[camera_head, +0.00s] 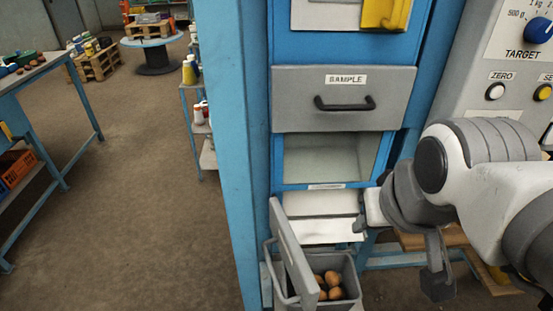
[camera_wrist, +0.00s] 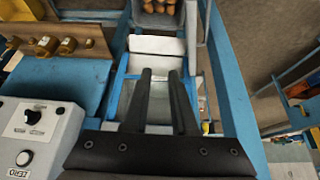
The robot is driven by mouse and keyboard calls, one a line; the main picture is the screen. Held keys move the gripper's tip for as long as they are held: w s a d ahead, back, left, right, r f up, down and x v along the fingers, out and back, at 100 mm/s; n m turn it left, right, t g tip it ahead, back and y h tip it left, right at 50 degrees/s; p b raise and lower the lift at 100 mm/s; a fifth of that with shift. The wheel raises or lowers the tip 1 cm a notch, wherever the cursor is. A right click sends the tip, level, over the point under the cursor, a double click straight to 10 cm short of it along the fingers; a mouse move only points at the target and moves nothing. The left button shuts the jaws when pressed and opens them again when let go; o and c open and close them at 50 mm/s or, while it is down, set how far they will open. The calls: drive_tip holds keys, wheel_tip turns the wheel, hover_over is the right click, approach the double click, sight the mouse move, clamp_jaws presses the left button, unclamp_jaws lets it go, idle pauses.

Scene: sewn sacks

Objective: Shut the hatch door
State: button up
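The hatch door (camera_head: 292,252) is a grey panel with a grey bar handle. In the head view it stands swung open, nearly edge-on, at the left of the grey bin. Above it is an open compartment (camera_head: 330,160) in the blue cabinet, with a white chute (camera_head: 325,230) below. In the wrist view the door shows as a narrow grey strip (camera_wrist: 191,35) at the right of the chute. My gripper (camera_wrist: 160,73) has its two dark fingers apart with nothing between them, over the chute. In the head view my arm comes in from the right and the fingertips are hard to make out.
A grey bin (camera_head: 350,277) with several brown potato-like items stands under the chute. A closed drawer (camera_head: 343,90) labelled SAMPLE is above the compartment. A control panel (camera_head: 510,50) is at the right. The floor (camera_head: 120,180) at left is clear.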

drive_tip(key=shift+w+a+n+g, duration=0.2)
drive_tip(key=shift+w+n+g, duration=0.1)
drive_tip(key=shift+c, duration=1.1)
drive_tip(key=w+a+n+g, duration=0.1)
drive_tip(key=n, duration=0.1)
drive_tip(key=w+a+f+n+g+h+p, duration=0.1)
drive_tip(key=w+a, duration=0.1)
drive_tip(key=w+a+n+h+p, duration=0.1)
drive_tip(key=w+a+n, duration=0.1)
drive_tip(key=shift+w+a+f+n+g, duration=0.15)
drive_tip(key=shift+f+n+g, duration=0.15)
drive_tip(key=shift+f+g, duration=0.1)
clamp_jaws()
drive_tip(key=a+f+n+h+p, duration=0.5)
drive_tip(key=a+f+n, duration=1)
drive_tip(key=a+f, duration=0.55)
drive_tip(key=w+d+f+p, duration=0.1)
drive_tip(key=w+d+f, duration=0.2)
drive_tip(key=d+f, duration=0.3)
drive_tip(key=shift+w+d+f+p, duration=0.25)
drive_tip(key=shift+d+f+p, duration=0.1)
drive_tip(key=shift+d, duration=0.9)
